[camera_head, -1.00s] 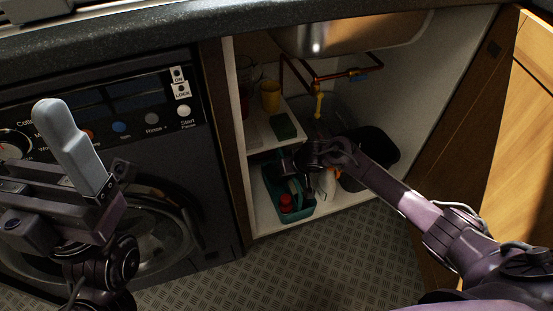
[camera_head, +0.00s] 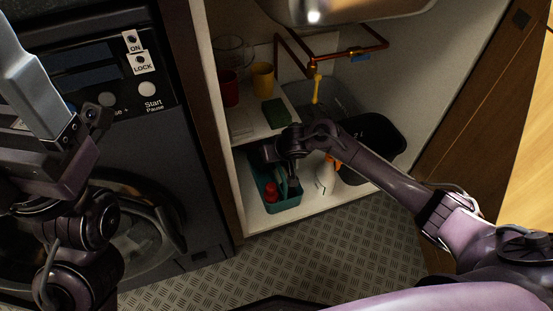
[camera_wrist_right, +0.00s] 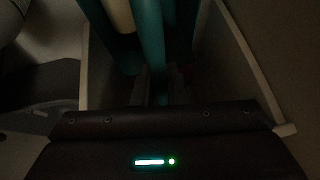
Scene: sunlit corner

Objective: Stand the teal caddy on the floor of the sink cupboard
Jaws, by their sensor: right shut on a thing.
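The teal caddy (camera_head: 284,207) is inside the open sink cupboard at the front left, low over the pale cupboard floor (camera_head: 262,222). It looks upright and holds a red-topped item and other things. I cannot tell whether its base touches the floor. My right gripper (camera_wrist_right: 160,88) is shut on the caddy's teal handle (camera_wrist_right: 150,35), which runs between the fingers in the dark right wrist view. In the head view my right wrist hides the caddy's back part. My left gripper (camera_head: 22,75) is outside, in front of the washing machine; its tips are cut off.
A shelf (camera_head: 245,127) above the caddy's back holds a red cup, a yellow cup (camera_head: 262,77) and a green sponge (camera_head: 275,113). A white spray bottle (camera_head: 325,177) and a black bin (camera_head: 385,140) stand to the right. Copper pipes (camera_head: 345,54) hang behind.

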